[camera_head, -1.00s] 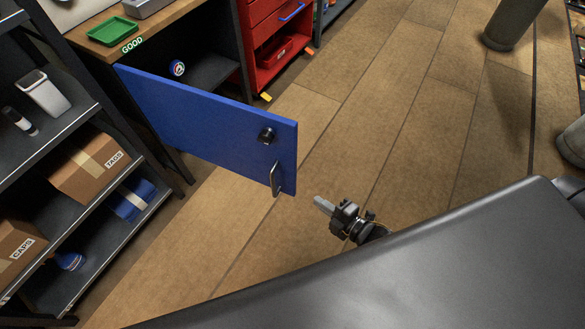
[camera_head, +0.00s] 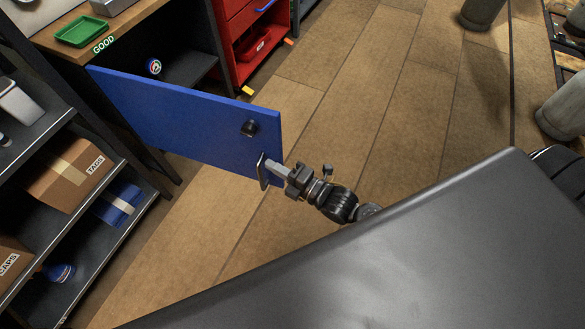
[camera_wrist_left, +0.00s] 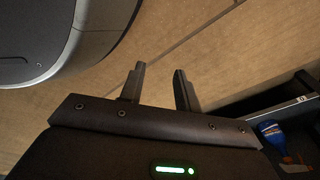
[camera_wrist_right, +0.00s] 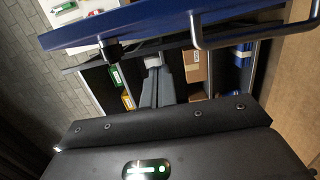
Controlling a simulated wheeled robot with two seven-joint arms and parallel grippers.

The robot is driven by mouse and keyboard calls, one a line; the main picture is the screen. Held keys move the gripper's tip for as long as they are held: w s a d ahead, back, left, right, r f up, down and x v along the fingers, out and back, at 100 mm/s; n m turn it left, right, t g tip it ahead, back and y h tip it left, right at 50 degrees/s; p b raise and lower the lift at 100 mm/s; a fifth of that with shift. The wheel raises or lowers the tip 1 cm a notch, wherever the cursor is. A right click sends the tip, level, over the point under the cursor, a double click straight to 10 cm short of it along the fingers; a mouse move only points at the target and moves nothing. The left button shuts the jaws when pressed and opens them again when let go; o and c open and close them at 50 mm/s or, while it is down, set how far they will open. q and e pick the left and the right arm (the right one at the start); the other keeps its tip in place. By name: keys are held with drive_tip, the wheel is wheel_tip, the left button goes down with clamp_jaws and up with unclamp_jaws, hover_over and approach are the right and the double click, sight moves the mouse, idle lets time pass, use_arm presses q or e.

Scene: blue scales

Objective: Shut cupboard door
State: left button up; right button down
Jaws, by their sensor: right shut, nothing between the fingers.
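The blue cupboard door (camera_head: 185,118) stands wide open, swung out from the cupboard under the wooden worktop. Its face carries a black knob (camera_head: 249,128) and a metal bar handle (camera_head: 263,171) near the free edge. My right gripper (camera_head: 272,166) is shut and empty, its tips at the door's free edge beside the handle; I cannot tell if they touch. In the right wrist view, the door (camera_wrist_right: 150,22) and handle (camera_wrist_right: 240,40) lie beyond the shut fingers (camera_wrist_right: 152,65). My left gripper (camera_wrist_left: 160,80) is open and empty above the floor, seen only in the left wrist view.
A dark shelf (camera_head: 85,215) with boxes stands left of the door. A red drawer cabinet (camera_head: 255,30) stands right of the cupboard opening. A green tray (camera_head: 82,31) sits on the worktop. The wooden floor (camera_head: 340,100) right of the door is clear.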

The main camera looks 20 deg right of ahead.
sight(279, 153)
drive_tip(key=w+d, duration=0.2)
drive_tip(key=w, duration=0.1)
drive_tip(key=shift+w+d, duration=0.15)
drive_tip(key=shift+w, duration=0.15)
use_arm(q)
drive_tip(key=shift+s+a+f, duration=0.25)
drive_tip(key=shift+a+f, duration=0.1)
drive_tip(key=shift+f, duration=0.15)
use_arm(e)
drive_tip(key=shift+w+d, duration=0.15)
